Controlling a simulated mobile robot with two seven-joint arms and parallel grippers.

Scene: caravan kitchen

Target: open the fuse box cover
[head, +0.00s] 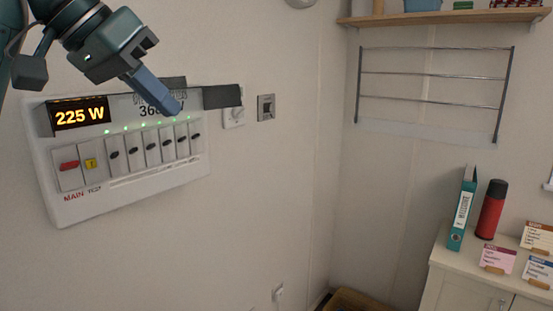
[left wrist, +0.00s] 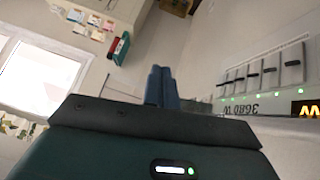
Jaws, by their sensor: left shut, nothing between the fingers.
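The white fuse box (head: 130,190) hangs on the left wall, with a lit "225 W" display, a red main switch, a yellow test button and a row of white breakers under green lights. Its breakers show uncovered in the head view. A dark flat piece (head: 222,96) sticks out at its upper right; I cannot tell for sure whether it is the cover. My left gripper (head: 172,106) is shut and empty, its blue fingers in front of the box's upper edge, hiding part of the printed wattage.
A grey wall switch (head: 266,107) and a white dial are right of the box. A wire rack (head: 430,75) hangs under a shelf (head: 450,17). A cabinet at right holds a teal binder (head: 462,210), a red flask (head: 491,210) and cards. The wall below the box is clear.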

